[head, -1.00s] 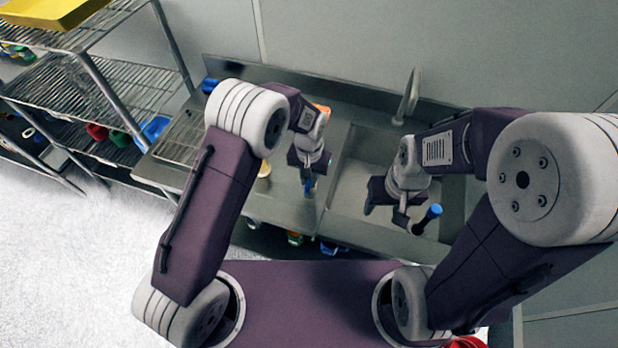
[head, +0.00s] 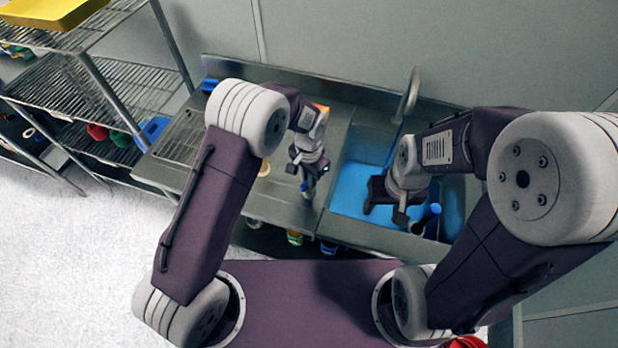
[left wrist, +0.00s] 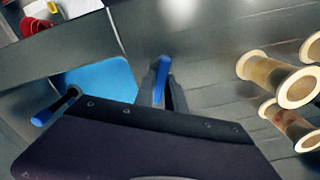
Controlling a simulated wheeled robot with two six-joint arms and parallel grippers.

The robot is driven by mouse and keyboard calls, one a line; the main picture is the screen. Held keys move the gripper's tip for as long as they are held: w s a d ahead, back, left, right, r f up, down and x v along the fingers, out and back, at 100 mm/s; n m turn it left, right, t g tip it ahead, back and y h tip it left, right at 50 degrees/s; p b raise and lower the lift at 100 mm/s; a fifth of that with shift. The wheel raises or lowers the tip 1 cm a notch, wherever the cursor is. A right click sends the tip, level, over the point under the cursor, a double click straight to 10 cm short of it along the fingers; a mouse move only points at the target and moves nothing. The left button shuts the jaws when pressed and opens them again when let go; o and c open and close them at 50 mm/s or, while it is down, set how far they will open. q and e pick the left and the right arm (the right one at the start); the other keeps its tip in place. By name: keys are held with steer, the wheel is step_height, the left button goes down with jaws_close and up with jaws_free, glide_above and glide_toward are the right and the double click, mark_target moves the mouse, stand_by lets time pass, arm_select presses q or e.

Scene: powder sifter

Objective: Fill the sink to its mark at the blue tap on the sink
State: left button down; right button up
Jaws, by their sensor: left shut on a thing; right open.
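The sink (head: 345,221) is a steel basin holding bright blue liquid, also visible in the left wrist view (left wrist: 100,82). A curved spout (head: 411,90) rises behind it, with a blue stream below. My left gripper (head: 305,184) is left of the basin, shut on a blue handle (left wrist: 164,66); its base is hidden. My right gripper (head: 385,205) is open and empty over the basin. A dark stick with a blue end (head: 435,209) stands beside it, apart from its fingers as far as I can tell. I cannot make out the fill mark.
The steel drainboard (head: 180,140) lies left of the sink. A wire shelf rack (head: 75,92) with a yellow tray (head: 50,12) is further left. The white floor is clear.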

arm_select(q)
steer(key=m, duration=0.5)
steer(key=shift+w+r+m, duration=0.1)
steer(key=shift+m, duration=0.2)
steer(key=m, duration=0.4)
steer(key=shift+m, duration=0.4)
steer(key=c, duration=1.4)
jaws_free()
step_height(320, 180, up, 9)
steer(key=shift+b, duration=0.75)
